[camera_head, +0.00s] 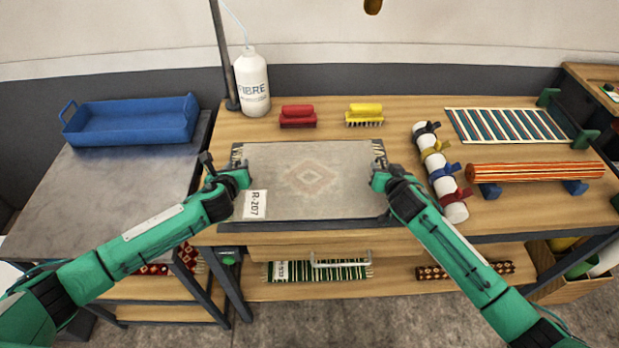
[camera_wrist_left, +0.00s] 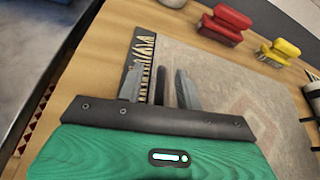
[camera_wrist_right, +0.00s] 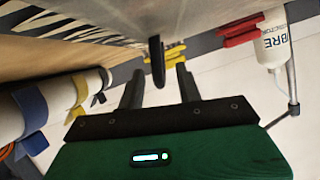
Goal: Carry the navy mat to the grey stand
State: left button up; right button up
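A flat dark navy slab, which I take as the navy mat (camera_head: 310,225), lies on the wooden table; its front edge shows. A faded grey-beige rug (camera_head: 310,180) with a tag reading R-207 covers most of it. The grey stand (camera_head: 85,195) is the grey-topped table at left. My left gripper (camera_head: 239,164) is at the rug's left end, its fingers apart on either side of a dark narrow piece (camera_wrist_left: 160,86). My right gripper (camera_head: 379,162) is at the right end, fingers apart, with a similar dark piece (camera_wrist_right: 157,62) between them. Contact cannot be told.
A blue tray (camera_head: 130,136) occupies the back of the grey stand; its front is clear. A white bottle (camera_head: 252,82), red brush (camera_head: 298,117) and yellow brush (camera_head: 364,116) stand behind the rug. A strapped white roll (camera_head: 440,172) lies close right of my right gripper.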

pick_arm(q)
jog(key=shift+w+f, duration=0.1)
jog(key=shift+w, duration=0.15)
pick_arm(e)
jog(key=shift+w, duration=0.25)
pick_arm(q)
jog(key=shift+c, duration=0.3)
pick_arm(e)
jog(key=shift+c, duration=0.2)
pick_arm(q)
grip_shut()
pick_arm(e)
grip_shut()
jog(key=shift+r, duration=0.1)
